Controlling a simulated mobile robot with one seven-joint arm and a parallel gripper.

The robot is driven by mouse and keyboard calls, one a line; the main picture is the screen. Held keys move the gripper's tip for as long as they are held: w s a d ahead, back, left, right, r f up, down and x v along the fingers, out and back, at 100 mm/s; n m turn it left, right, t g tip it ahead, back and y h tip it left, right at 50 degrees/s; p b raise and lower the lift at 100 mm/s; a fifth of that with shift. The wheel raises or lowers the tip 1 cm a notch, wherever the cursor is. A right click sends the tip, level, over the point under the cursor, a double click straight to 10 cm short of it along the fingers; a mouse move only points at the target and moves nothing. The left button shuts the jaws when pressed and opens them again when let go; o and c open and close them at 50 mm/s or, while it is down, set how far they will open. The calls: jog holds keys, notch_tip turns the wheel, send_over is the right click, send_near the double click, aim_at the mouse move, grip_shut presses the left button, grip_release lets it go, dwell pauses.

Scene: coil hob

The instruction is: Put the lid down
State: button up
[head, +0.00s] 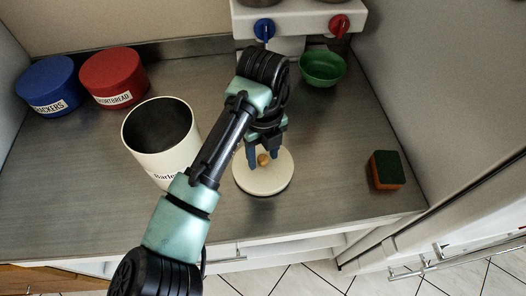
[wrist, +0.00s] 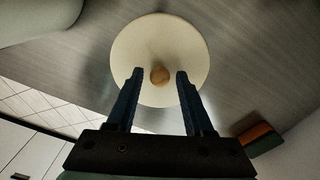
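The lid (head: 265,184) is a round cream disc with a small wooden knob (head: 263,159) in its middle. It appears to lie flat on the grey counter, right of the open cream canister (head: 170,160). The lid also fills the upper middle of the wrist view (wrist: 160,35). My gripper (wrist: 160,72) is over the lid with one blue finger on each side of the knob. A gap shows between each finger and the knob, so the fingers are open and hold nothing. In the head view my gripper (head: 265,157) hides the lid's far part.
A blue tin (head: 50,82) and a red tin (head: 112,75) stand back left. A green bowl (head: 322,68) sits at the back, near the hob with its blue and red knobs (head: 339,25). A sponge (head: 387,170) lies to the right. Counter between lid and sponge is clear.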

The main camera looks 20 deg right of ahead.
jog(key=shift+o, duration=0.2)
jog(key=shift+r, duration=0.1)
notch_tip(320, 180, up, 12)
jog(key=shift+p, duration=0.35)
jog(key=shift+r, duration=0.1)
jog(key=w+d+r+n+t+h, duration=0.3)
jog(key=d+r+h, duration=0.15)
jog(key=d, duration=0.25)
notch_tip(320, 180, up, 30)
jog(key=n+t+h, duration=0.5)
jog(key=n+t, duration=1.1)
jog(key=n, duration=0.2)
send_over(264, 157)
jog(key=w+d, duration=0.1)
jog(key=w, duration=0.4)
jog(key=s+a+r+n+t+y, duration=0.4)
jog(key=s+a+n, duration=0.1)
jog(key=a+n, duration=0.2)
jog(key=s+a+r+n+t+y, duration=0.4)
jog(key=s+a+n+y, duration=0.1)
jog(key=a+n, duration=0.2)
jog(key=shift+s+a+r, duration=0.25)
jog(key=shift+a+r, duration=0.15)
jog(key=shift+a, duration=0.35)
